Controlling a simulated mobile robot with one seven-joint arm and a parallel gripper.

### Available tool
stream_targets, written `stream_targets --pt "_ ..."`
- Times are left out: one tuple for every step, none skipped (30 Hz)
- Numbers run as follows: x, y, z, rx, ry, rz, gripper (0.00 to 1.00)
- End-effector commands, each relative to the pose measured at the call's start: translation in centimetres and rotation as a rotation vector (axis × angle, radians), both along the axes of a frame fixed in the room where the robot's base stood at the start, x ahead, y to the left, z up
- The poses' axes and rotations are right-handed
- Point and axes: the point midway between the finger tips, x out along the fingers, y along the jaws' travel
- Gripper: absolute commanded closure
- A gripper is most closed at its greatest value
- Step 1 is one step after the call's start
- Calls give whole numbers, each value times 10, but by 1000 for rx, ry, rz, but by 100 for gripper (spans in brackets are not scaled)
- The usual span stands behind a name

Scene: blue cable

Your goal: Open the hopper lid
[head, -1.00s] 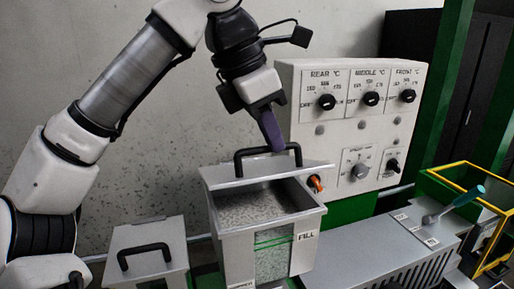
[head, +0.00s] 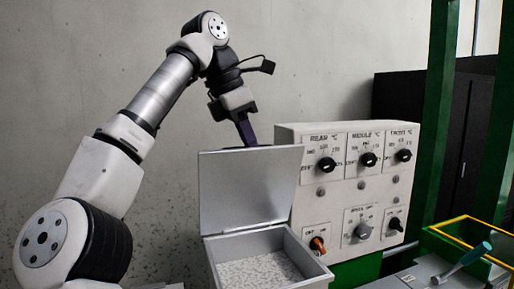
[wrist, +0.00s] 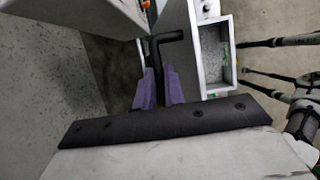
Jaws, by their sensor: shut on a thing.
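The grey hopper lid (head: 250,186) stands nearly upright at the back of the hopper (head: 316,264) in the head view. The open hopper below it holds pale speckled pellets. My gripper (head: 246,136) is behind the lid's top edge, with its purple fingers pointing down; the lid hides its tips and the handle there. In the wrist view, my gripper's purple fingers (wrist: 158,80) are shut on the black lid handle (wrist: 172,37).
A white control panel (head: 340,200) with black dials and an orange knob (head: 318,245) stands close to the right of the lid. A teal-handled tool (head: 470,258) lies at the lower right, near a yellow-edged frame (head: 450,222). A plain wall is behind.

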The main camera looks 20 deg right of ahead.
Motion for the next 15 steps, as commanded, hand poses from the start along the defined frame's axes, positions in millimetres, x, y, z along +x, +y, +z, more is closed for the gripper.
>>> stream_targets --pt "9 1 -6 11 8 10 100" --pt "11 1 -6 11 9 11 100" --pt "15 2 -6 11 10 10 100" --pt "17 2 -6 10 9 9 100" --pt "19 1 -6 10 10 9 100" --pt "22 1 -7 11 10 9 100" --pt "24 1 -7 11 10 9 100" --pt "25 2 -7 11 10 9 100" --pt "26 2 -7 12 10 9 100" --pt "27 2 -7 11 10 10 100" --pt "28 2 -7 12 10 9 100" --pt "29 1 -7 12 10 8 100" --pt "30 1 -7 12 10 8 100" --pt "30 1 -7 13 9 7 100" --pt "30 1 -8 13 9 7 100"
